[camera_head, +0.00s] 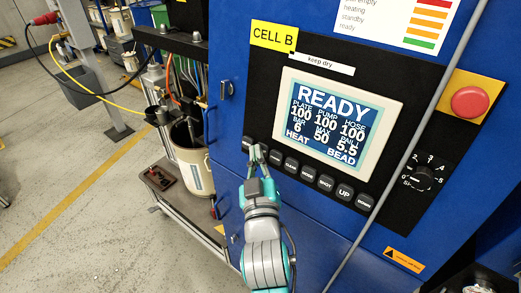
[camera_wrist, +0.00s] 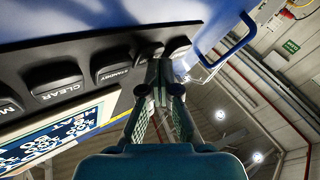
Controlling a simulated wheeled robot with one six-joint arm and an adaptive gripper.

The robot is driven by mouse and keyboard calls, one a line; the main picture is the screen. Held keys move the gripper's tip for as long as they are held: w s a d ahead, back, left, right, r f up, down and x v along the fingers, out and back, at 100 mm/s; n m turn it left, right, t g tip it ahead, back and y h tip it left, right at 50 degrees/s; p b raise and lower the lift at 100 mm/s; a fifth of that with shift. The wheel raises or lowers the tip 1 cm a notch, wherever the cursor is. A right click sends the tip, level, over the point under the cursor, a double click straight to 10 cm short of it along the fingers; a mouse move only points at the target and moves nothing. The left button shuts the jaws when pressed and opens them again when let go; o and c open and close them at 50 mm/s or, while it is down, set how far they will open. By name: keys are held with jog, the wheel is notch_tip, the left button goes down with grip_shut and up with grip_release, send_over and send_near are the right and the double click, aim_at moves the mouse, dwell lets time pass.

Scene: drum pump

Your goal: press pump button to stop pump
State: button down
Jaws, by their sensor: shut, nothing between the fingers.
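The black control panel (camera_head: 262,118) on the blue cabinet carries a slanted row of dark buttons. A button reading STANDBY (camera_wrist: 113,72) and one reading CLEAR (camera_wrist: 57,82) show in the wrist view. Beyond STANDBY, toward the row's end, are more buttons whose labels I cannot read, including the leftmost one (camera_head: 247,143). No button label legibly reads pump. My gripper (camera_head: 258,154) is shut and empty, its tips at the left end of the row, partly covering a button. In the wrist view my gripper (camera_wrist: 161,82) also reaches the row; I cannot tell whether it touches.
The display (camera_head: 338,122) reads READY, with PLATE, PUMP and HOSE each at 100. A red emergency button (camera_head: 469,102) and a rotary knob (camera_head: 423,178) are to the right. A grey cable (camera_head: 411,150) crosses the panel. A drum (camera_head: 191,163) stands at left.

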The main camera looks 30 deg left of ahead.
jog(key=shift+s+r, duration=0.15)
jog(key=shift+s, duration=0.7)
jog(key=shift+s+a+r, duration=0.1)
jog(key=shift+s+r, duration=0.15)
jog(key=shift+s, duration=1)
jog(key=shift+s+a+r, duration=0.1)
jog(key=shift+s+r, duration=0.1)
jog(key=shift+s, duration=1)
